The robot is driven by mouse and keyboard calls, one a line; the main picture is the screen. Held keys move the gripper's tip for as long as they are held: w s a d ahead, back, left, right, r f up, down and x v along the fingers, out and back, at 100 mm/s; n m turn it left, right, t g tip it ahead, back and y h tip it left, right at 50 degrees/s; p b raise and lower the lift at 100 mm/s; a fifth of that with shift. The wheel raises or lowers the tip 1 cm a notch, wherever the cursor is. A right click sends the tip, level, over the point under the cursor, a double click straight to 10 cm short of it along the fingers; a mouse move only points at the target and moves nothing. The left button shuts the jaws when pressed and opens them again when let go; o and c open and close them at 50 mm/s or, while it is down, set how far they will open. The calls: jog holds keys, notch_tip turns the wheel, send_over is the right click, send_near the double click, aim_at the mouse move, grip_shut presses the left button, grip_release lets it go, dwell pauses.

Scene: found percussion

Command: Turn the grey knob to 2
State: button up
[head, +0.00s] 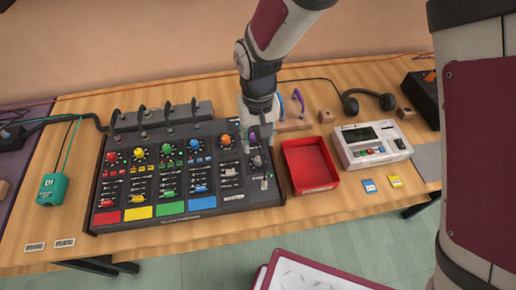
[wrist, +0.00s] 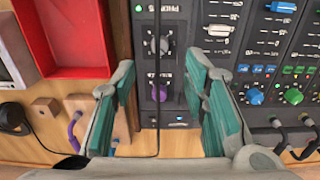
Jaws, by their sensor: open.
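The grey knob (wrist: 159,45) sits in the PHONES strip of the mixer (head: 170,225), above the purple knob (wrist: 159,94) in the wrist view. In the head view the grey knob (head: 257,161) is small, and its pointer setting is too small to read. My gripper (wrist: 162,78) is open, with one green-padded finger on each side of the strip and nothing between them. In the head view my gripper (head: 258,135) hangs over the mixer's right end, close to the purple knob. I cannot tell its height above the panel.
A red tray (head: 310,165) stands right of the mixer, and a white device (head: 370,145) beyond it. Headphones (head: 367,100) and wooden blocks with purple and blue hooks lie behind. Cables plug into the mixer's back. A dark cable crosses between my fingers in the wrist view.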

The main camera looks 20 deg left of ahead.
notch_tip(320, 180, up, 4)
jog(key=shift+f, duration=0.2)
dwell(0.4)
jog(key=w+d+r+m+t, duration=0.2)
jog(key=d+r+m, duration=0.1)
jog(key=d+r, duration=1.35)
jog(key=s+d+r+m+t, duration=0.1)
jog(key=s+d+r, duration=0.2)
jog(key=s+d, duration=0.3)
jog(key=s+d+r+m+t, duration=0.2)
jog(key=s+d, duration=0.5)
jog(key=d, duration=0.4)
jog(key=shift+d+r, duration=0.35)
jog(key=shift+r, duration=0.55)
